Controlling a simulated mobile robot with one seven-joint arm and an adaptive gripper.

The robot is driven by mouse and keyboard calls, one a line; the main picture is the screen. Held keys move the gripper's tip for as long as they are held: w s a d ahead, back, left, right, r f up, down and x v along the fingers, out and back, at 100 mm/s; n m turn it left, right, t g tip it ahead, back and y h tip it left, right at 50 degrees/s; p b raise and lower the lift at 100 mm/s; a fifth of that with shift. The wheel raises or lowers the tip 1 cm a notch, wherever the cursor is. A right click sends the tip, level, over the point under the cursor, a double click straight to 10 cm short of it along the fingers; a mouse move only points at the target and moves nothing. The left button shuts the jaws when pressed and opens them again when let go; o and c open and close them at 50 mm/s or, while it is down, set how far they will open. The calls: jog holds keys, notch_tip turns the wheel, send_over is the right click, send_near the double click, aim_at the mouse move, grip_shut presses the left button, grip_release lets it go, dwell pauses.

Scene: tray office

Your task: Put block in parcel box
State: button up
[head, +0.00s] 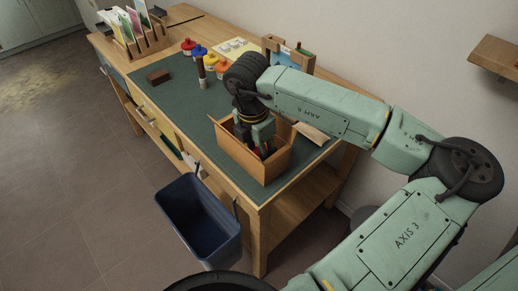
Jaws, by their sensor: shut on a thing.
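The open brown parcel box (245,157) stands on the green mat near the front right corner of the desk, its flaps spread. My gripper (260,149) points down into the box, its fingertips below the rim. It is shut on a small block, of which only a bit of red shows by the fingers. I cannot tell whether the block touches the box floor, as the fingers and box walls hide it. A dark brown block-shaped thing (158,77) lies on the far left part of the mat.
Colored paint jars (199,51) and an upright brown cylinder (201,72) stand behind the box. A wooden card rack (140,42) is at the back left. A blue bin (198,218) hangs at the desk's front. The mat (180,105) left of the box is clear.

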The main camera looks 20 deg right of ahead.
jog(key=shift+f+b, duration=0.25)
jog(key=shift+b, duration=0.1)
jog(key=o, duration=1)
jog(key=shift+r, duration=0.1)
jog(key=shift+r+p, duration=0.35)
notch_tip(320, 180, up, 12)
jog(key=a+b, duration=0.1)
jog(key=b, duration=0.1)
jog(key=shift+s+a+f, duration=0.15)
jog(key=shift+s+f, duration=0.1)
